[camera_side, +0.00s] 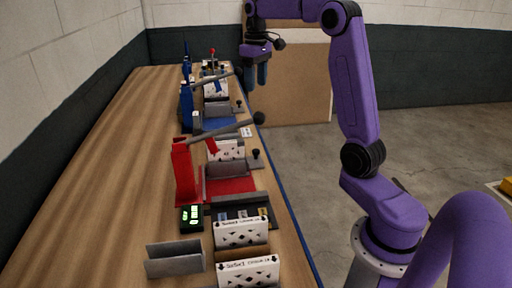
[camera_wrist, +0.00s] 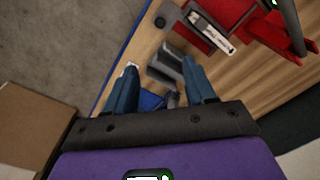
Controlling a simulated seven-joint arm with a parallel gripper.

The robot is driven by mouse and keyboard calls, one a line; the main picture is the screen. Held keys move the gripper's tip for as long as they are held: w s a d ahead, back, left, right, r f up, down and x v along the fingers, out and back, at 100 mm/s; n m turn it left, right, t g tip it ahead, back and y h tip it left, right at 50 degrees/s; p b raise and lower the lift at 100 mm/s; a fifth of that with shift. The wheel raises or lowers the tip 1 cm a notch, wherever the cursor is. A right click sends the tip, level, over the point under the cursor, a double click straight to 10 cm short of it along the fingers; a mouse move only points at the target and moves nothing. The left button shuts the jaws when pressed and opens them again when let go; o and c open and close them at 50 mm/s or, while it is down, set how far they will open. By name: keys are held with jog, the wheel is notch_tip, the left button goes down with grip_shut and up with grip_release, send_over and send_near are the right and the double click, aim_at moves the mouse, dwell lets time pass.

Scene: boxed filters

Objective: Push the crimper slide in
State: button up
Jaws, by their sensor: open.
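Two lever presses stand on the bench, and I cannot tell for sure which one is the crimper. The red press (camera_side: 184,172) has a grey slide block (camera_side: 226,168) on its red base and a black knob (camera_side: 256,153) at the right. The blue press (camera_side: 186,103) behind it has a similar grey block (camera_side: 217,108) and a small knob (camera_side: 238,104). My gripper (camera_side: 258,84) hangs open and empty, fingers down, near the bench's far right edge beyond the blue press. In the wrist view a grey block (camera_wrist: 166,66) shows between the fingertips.
Long lever arms (camera_side: 226,128) reach out over the bench's right edge. White patterned boxes (camera_side: 240,234), a grey holder (camera_side: 174,258) and a green-lit display (camera_side: 191,217) stand in front. A cardboard-coloured panel (camera_side: 300,85) is behind my gripper. The bench's left side (camera_side: 110,190) is clear.

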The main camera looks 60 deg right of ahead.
aim_at(256, 150)
notch_tip(256, 150, down, 24)
jog(key=shift+r, duration=0.15)
dwell(0.5)
grip_shut()
